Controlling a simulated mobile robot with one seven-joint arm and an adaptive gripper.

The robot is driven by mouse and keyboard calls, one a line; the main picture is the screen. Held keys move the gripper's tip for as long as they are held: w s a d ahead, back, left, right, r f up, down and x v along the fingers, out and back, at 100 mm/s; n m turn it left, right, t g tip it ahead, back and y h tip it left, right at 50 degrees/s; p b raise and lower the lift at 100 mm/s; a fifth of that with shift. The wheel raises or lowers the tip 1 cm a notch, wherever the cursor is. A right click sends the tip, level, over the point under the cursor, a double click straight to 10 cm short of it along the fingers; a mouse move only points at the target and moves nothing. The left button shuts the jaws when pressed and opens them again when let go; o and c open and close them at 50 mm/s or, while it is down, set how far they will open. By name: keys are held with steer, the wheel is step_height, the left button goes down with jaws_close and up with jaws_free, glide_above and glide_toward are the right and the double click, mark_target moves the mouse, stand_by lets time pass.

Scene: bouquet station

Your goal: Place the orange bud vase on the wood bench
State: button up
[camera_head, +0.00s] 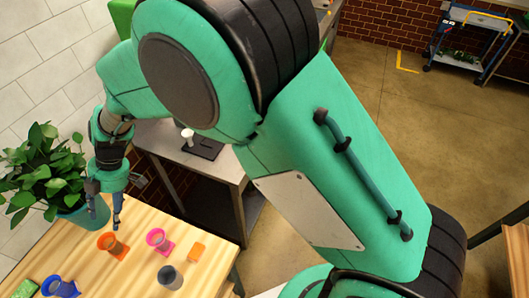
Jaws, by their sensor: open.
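The orange bud vase (111,242) appears as a small orange cup-like vessel on the wood bench (135,215), at the lower left, with a flat orange patch at its foot. My gripper (105,207) points down above the bench, just behind the vase and in front of the potted plant. Its two fingers are apart with nothing seen between them. The gap between fingertips and vase is hard to judge from this angle.
A pink vase (157,238), a grey cup (170,277), a blue vase (61,288) and a flat orange piece (197,252) are on the bench nearby. A leafy plant in a teal pot (88,217) stands close left. A metal table (213,167) adjoins behind.

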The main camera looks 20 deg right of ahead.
steer(key=d+r+m+t+h, duration=0.15)
steer(key=d+r+m, duration=0.35)
steer(key=d+r, duration=0.55)
steer(key=d+r+m+t+y, duration=0.15)
steer(key=d+r+m, duration=0.4)
steer(key=d, duration=0.85)
steer(key=s+d+r+m+t+h, duration=0.1)
steer(key=s+d+r+m, duration=0.1)
steer(key=s+d+m, duration=0.2)
steer(key=s+d+r+m+t+h, duration=0.2)
steer(key=s+d, duration=0.5)
steer(key=d, duration=0.5)
steer(key=s+d+r+m+t+h, duration=0.1)
steer(key=s+d+r+m+h, duration=0.1)
steer(key=s+d+r+m, duration=0.2)
steer(key=s+d+m, duration=0.2)
steer(key=d, duration=0.2)
steer(key=shift+s+t, duration=0.3)
steer(key=shift+t, duration=0.1)
steer(key=shift+r, duration=0.1)
step_height(320, 180, down, 4)
steer(key=b, duration=0.4)
